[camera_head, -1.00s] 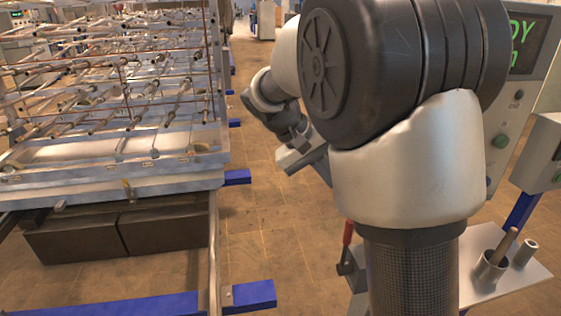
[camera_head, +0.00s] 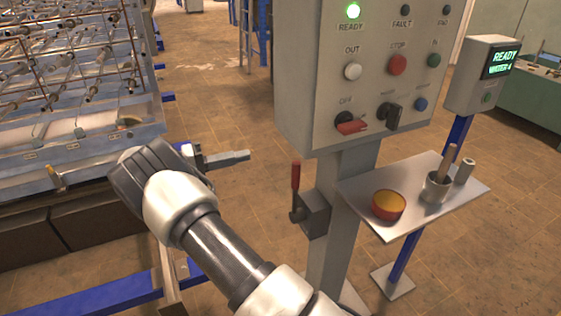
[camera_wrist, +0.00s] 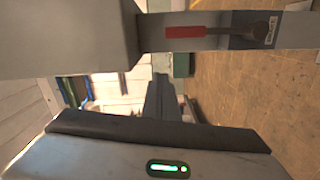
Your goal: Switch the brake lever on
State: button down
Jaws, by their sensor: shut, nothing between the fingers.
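The brake lever has a red handle (camera_head: 295,176) and a dark grey box mount (camera_head: 312,215) on the left side of the cabinet's post. The handle points upright. In the wrist view the red handle (camera_wrist: 185,32) lies sideways at the top, beside the grey post. My gripper (camera_head: 246,157) is shut and empty, left of the lever and apart from it, pointing right. In the wrist view my gripper (camera_wrist: 162,88) shows below the handle, with clear space between.
The control cabinet (camera_head: 300,85) stands above the lever, with a red switch (camera_head: 351,127) and a lit READY lamp. A shelf (camera_head: 425,222) right of the post carries a red-orange bowl (camera_head: 388,205) and a cup (camera_head: 435,187). A tube-filled rack (camera_head: 75,110) stands left.

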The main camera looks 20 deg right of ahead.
jog(key=shift+d, duration=0.1)
jog(key=s+d, duration=0.4)
jog(key=d, duration=0.6)
jog(key=shift+d+f+b, duration=0.35)
jog(key=shift+f+b, duration=0.05)
jog(key=shift+s, duration=0.1)
